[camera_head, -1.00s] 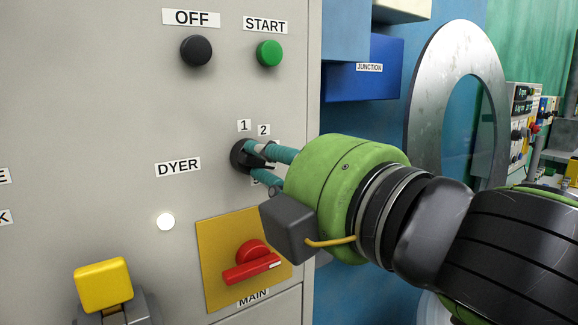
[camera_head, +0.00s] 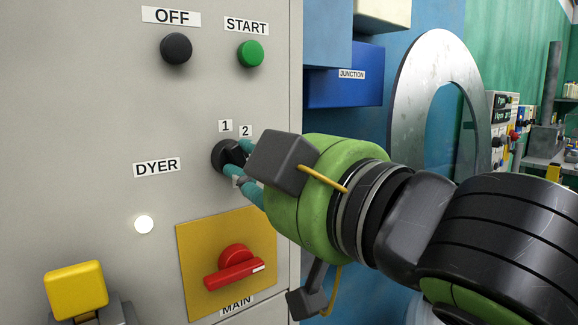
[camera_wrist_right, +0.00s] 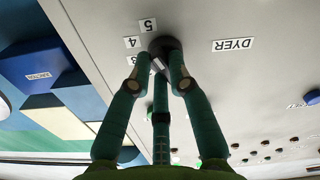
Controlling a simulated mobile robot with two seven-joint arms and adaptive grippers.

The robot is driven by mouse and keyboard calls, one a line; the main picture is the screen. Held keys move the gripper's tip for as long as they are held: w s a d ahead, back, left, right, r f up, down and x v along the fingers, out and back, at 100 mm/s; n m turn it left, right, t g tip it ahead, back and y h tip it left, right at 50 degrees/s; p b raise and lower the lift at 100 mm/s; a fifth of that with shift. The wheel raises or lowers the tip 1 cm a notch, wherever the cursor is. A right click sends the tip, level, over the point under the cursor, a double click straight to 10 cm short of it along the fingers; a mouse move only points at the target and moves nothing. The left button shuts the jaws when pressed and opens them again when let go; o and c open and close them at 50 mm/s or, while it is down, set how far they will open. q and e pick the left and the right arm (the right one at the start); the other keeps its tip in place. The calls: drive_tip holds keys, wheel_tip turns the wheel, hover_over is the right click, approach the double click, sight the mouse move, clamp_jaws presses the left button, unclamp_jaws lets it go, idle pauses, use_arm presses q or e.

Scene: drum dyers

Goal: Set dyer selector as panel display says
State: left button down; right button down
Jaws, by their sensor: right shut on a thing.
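The black dyer selector (camera_head: 223,154) is a round knob on the grey panel, right of the DYER label (camera_head: 157,167). Labels 1 (camera_head: 225,126) and 2 (camera_head: 245,131) show above it. In the right wrist view the selector (camera_wrist_right: 163,44) has labels 5 (camera_wrist_right: 148,25), 4 (camera_wrist_right: 132,42) and 3 (camera_wrist_right: 131,60) around its edge. My right gripper (camera_head: 236,161) has its teal fingers shut on the knob; they also show in the right wrist view (camera_wrist_right: 160,70). The fingers hide the pointer, so I cannot read its setting. I see no readable panel display. My left gripper is out of view.
The panel also carries a black OFF button (camera_head: 176,48), a green START button (camera_head: 250,53), a white lamp (camera_head: 144,224), a red MAIN switch (camera_head: 235,267) and a yellow block (camera_head: 77,290). A blue junction box (camera_head: 345,80) stands right of the panel edge.

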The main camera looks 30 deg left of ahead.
drive_tip(key=shift+m, duration=0.6)
drive_tip(key=c, duration=1.1)
unclamp_jaws()
drive_tip(key=shift+c, duration=0.2)
drive_tip(key=v, duration=1.2)
